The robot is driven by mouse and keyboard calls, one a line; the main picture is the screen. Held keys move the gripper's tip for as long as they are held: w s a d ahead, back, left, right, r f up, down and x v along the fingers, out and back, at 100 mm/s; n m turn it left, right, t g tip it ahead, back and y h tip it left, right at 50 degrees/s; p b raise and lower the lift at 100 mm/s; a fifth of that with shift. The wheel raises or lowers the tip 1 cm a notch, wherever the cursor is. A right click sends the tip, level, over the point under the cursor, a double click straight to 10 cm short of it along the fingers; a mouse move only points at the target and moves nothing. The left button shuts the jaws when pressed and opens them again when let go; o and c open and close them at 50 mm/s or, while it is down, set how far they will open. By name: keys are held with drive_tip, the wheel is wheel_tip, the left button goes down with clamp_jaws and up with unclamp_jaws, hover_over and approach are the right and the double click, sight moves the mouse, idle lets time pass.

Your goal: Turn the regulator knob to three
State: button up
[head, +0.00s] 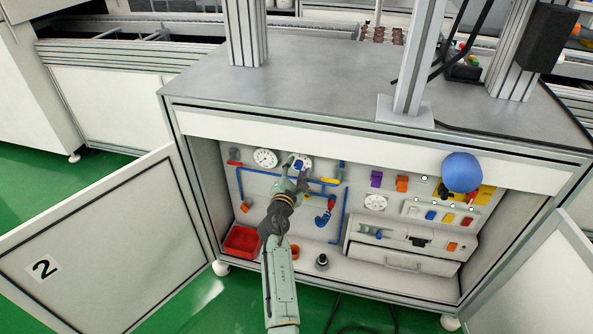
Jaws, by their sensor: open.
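A white round dial (306,161) is on the back panel of the open cabinet, with a small blue part at its middle that looks like the regulator knob (298,164). My gripper (297,169) is open in front of this dial, its fingers to either side of the blue part. The fingers partly cover the dial, so I cannot tell whether they touch the knob. The scale numbers and the knob's setting are too small to read.
A gauge (265,158) is left of the dial, among blue pipes (343,213) and a yellow handle (331,181). Another white dial (375,202) is further right. A red bin (241,241) is on the cabinet floor. A blue ball (461,172) is at the upper right. The left door (110,240) stands open.

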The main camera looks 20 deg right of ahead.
drive_tip(key=shift+c, duration=0.2)
clamp_jaws()
idle(0.3)
drive_tip(key=shift+f, duration=0.1)
drive_tip(key=m+b, duration=0.2)
drive_tip(key=m, duration=0.1)
drive_tip(key=shift+f+m, duration=0.1)
drive_tip(key=shift+m, duration=0.3)
drive_tip(key=m+b, duration=0.3)
drive_tip(key=m, duration=0.1)
drive_tip(key=shift+m, duration=0.3)
drive_tip(key=m+b, duration=0.4)
drive_tip(key=m, duration=0.1)
drive_tip(key=shift+m+b, duration=1.55)
drive_tip(key=shift+m, duration=0.65)
